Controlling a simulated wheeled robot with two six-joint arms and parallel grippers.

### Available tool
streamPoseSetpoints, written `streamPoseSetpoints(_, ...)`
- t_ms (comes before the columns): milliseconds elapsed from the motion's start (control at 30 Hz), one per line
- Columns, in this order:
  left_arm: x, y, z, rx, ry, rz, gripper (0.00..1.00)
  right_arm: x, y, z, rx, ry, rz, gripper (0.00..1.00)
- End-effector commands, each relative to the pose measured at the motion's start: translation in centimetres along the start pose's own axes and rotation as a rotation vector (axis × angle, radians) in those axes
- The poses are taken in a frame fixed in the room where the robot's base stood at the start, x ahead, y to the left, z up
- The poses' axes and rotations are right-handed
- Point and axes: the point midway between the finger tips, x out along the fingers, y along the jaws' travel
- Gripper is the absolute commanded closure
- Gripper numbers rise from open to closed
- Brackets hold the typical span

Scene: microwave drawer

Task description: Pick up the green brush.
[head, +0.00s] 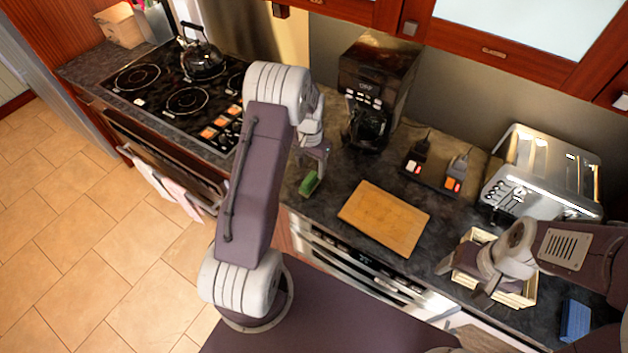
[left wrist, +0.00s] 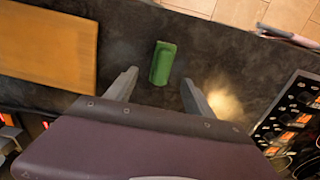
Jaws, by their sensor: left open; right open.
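The green brush (head: 309,183) lies on the dark counter, left of the cutting board and near the counter's front edge. In the left wrist view the green brush (left wrist: 162,63) lies ahead of and between the two fingers. My left gripper (left wrist: 157,88) is open and empty, with the brush just beyond its fingertips. In the head view my left gripper (head: 314,160) is partly hidden by its own arm and is right beside the brush. My right gripper (head: 463,283) is open at the right, over a wooden crate (head: 528,292).
A wooden cutting board (head: 384,218) lies right of the brush. A coffee maker (head: 375,80) and a toaster (head: 540,175) stand at the back. A stove with a kettle (head: 200,58) is at the left. A blue object (head: 575,320) lies at the lower right. Bare counter surrounds the brush.

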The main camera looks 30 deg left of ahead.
Motion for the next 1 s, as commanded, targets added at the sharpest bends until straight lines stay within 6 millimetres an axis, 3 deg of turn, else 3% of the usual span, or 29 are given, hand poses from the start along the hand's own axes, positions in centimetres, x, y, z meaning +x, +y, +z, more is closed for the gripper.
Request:
streamPoseSetpoints(200,3.0,0.1,0.1,0.001,-0.004,0.001,0.38,-1.5,0.0,-0.2,0.000,0.000,0.000,0.27)
streamPoseSetpoints(400,3.9,-0.1,0.1,0.000,-0.003,0.001,0.38,-2.1,0.0,-0.2,0.000,0.000,0.000,0.27)
streamPoseSetpoints(533,5.9,-0.3,0.4,0.000,-0.006,0.002,0.38,-3.8,-0.1,-0.4,0.000,0.000,0.000,0.27)
streamPoseSetpoints(700,8.4,-0.4,0.2,0.001,-0.002,0.001,0.38,-4.2,-0.1,-0.4,0.000,0.000,0.000,0.27)
streamPoseSetpoints(933,8.7,-0.4,0.2,0.001,-0.001,0.000,0.38,-4.0,-0.1,-0.4,0.000,0.000,0.000,0.27)
streamPoseSetpoints(1000,8.7,-0.4,0.2,0.001,-0.001,0.000,0.58,-4.0,-0.1,-0.4,0.000,0.000,0.000,0.27)
